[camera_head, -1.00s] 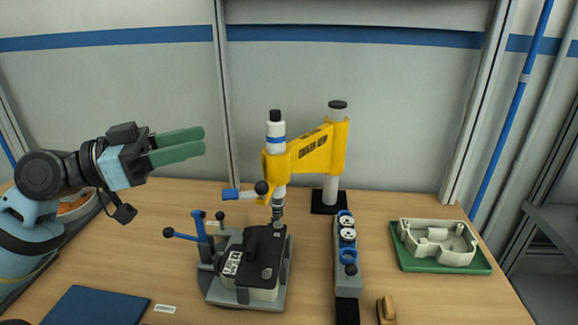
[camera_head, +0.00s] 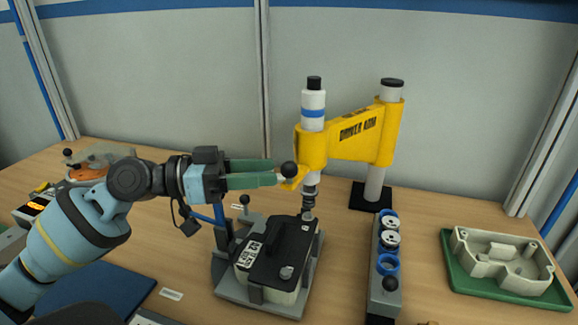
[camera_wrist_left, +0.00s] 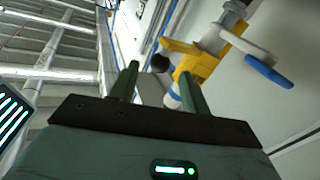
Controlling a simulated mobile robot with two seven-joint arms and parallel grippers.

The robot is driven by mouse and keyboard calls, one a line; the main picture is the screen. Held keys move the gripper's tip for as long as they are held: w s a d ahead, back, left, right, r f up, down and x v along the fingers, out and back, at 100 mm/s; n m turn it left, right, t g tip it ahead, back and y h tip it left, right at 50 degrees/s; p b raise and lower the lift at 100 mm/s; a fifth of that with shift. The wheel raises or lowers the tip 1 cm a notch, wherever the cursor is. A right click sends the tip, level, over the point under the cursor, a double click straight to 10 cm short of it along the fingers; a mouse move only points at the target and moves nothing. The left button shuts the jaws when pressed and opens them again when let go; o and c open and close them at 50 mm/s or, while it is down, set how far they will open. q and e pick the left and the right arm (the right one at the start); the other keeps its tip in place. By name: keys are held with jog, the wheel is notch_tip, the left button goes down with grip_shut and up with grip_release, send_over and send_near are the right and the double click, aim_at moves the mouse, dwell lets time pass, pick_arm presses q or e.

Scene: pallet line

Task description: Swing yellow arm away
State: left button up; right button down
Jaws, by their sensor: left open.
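The yellow driver arm (camera_head: 350,138) spans from a grey post (camera_head: 375,185) on a black base to a white spindle (camera_head: 313,110) with a blue band. A black ball knob (camera_head: 289,169) sits on a short yellow bracket at the spindle's left. My left gripper (camera_head: 280,174) is open, its green fingertips close beside the knob. In the left wrist view the knob (camera_wrist_left: 160,62) appears between the two fingers, near their tips. I cannot tell whether they touch it. The spindle's tip points down at the black-topped housing (camera_head: 278,252) in its fixture. My right gripper is not in view.
A grey rack (camera_head: 383,300) with blue rings stands right of the fixture. A green tray (camera_head: 480,288) holds a pale casting (camera_head: 505,262) at the right. A blue mat (camera_head: 100,290) lies front left. The back wall is close behind the post.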

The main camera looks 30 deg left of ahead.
aim_at(290, 170)
pick_arm(q)
jog(key=shift+p+x, duration=0.85)
jog(key=shift+x, duration=1.45)
jog(key=shift+w+d+r, duration=0.1)
jog(key=shift+w+d, duration=0.05)
jog(key=shift+d, duration=0.1)
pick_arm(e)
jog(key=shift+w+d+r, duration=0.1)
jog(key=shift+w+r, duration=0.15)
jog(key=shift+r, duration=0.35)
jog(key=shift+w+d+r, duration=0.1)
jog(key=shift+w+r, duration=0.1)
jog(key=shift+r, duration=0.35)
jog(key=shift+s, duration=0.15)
pick_arm(q)
grip_shut()
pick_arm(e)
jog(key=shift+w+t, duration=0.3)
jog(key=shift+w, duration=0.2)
